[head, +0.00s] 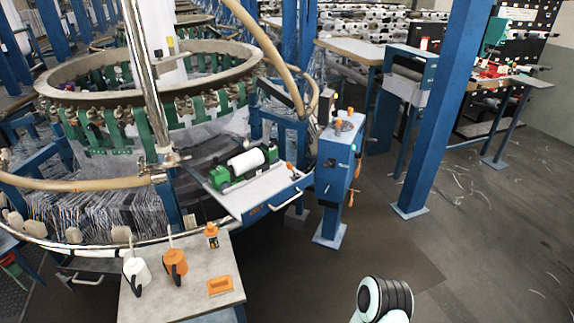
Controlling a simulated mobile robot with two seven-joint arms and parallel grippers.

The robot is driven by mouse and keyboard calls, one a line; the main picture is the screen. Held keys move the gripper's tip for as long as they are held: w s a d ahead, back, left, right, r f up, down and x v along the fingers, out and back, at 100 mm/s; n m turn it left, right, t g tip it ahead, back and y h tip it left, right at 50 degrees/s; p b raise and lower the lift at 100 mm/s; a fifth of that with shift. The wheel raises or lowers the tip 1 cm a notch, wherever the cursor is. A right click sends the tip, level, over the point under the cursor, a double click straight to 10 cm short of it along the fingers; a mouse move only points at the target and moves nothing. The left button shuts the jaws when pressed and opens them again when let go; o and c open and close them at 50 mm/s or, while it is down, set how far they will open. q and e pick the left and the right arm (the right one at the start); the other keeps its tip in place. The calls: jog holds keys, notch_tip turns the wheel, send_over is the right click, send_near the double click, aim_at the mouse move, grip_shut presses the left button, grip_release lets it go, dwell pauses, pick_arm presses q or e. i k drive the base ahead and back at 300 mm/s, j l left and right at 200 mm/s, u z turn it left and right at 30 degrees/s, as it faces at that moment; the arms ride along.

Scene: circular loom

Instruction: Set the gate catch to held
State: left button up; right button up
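No part in the head view can be told for certain as the gate catch. A chrome upright post (143,75) stands in front of the circular loom (150,65), with a small metal clamp fitting (168,160) on it where the tan curved rail (85,184) meets it. This may be the catch, but its setting is too small to read. Neither of my grippers shows. Only a pale and black rounded link of my own arm shows at the bottom, right of the middle.
A blue pedestal (335,175) with orange knobs stands right of a tray (262,190) holding a white roll. A blue column (440,110) rises at right. Floor (480,240) at right is open.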

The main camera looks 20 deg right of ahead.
aim_at(289, 166)
jog(key=i+l+z, duration=0.25)
jog(key=i+l, duration=0.45)
jog(key=l, duration=0.3)
jog(key=i+l+z, duration=0.2)
jog(key=i+l, duration=0.55)
jog(key=l, duration=0.15)
